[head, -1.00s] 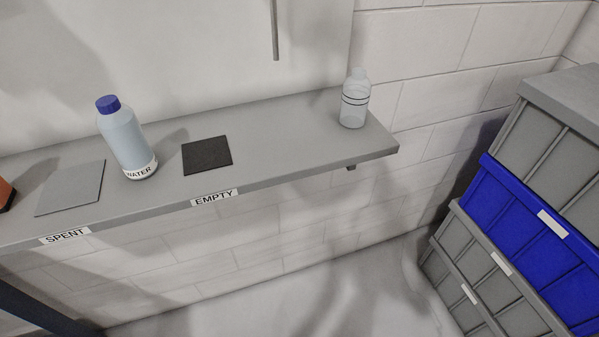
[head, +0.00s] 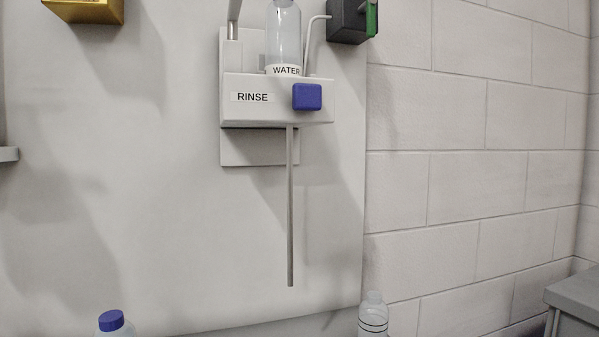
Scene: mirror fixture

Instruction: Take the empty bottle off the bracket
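A clear bottle labelled WATER (head: 286,38) stands upright on the white bracket marked RINSE (head: 250,112) on the wall panel. Its top is cut off by the upper edge of the head view, and I cannot tell how much liquid it holds. The bracket has a blue square block (head: 307,97) on its front and a thin grey rod (head: 291,210) hanging below it. Neither of my grippers is in view.
A blue-capped bottle (head: 111,322) and a clear bottle with dark rings (head: 373,316) show at the bottom edge. A gold block (head: 84,10) and a dark box with a green part (head: 347,20) are higher up. Grey crates (head: 575,293) stand at lower right.

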